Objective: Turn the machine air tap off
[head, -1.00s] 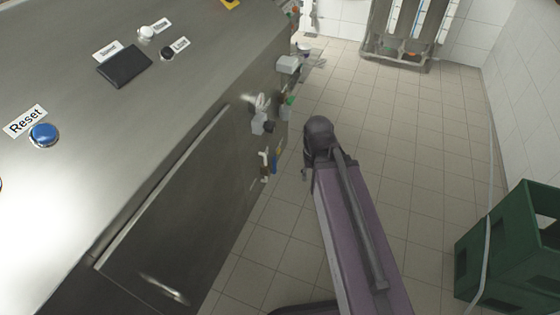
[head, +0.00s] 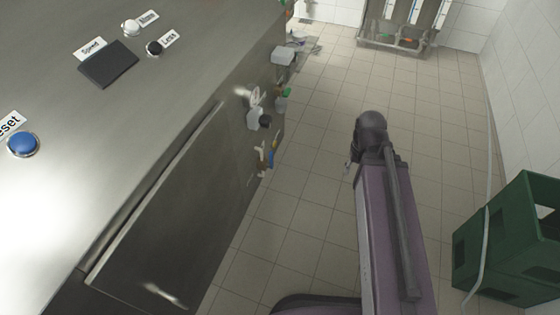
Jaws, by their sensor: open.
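The machine's steel side carries a group of small fittings. Among them is a small blue handle (head: 272,156) beside yellow and white parts, low on the side; it looks like the air tap, but its exact position is too small to tell. My arm reaches up from the bottom, right of the machine. My gripper (head: 350,163) is mostly hidden behind the dark end of the arm; only a small tip shows at its left. It is open and apart from the fittings, with floor visible between.
The machine top (head: 190,60) has a blue Reset button (head: 23,144) and other controls. A grey box (head: 283,56) juts from its side. A green crate (head: 510,240) stands at right. A metal rack (head: 398,25) stands at the back. Tiled floor between is clear.

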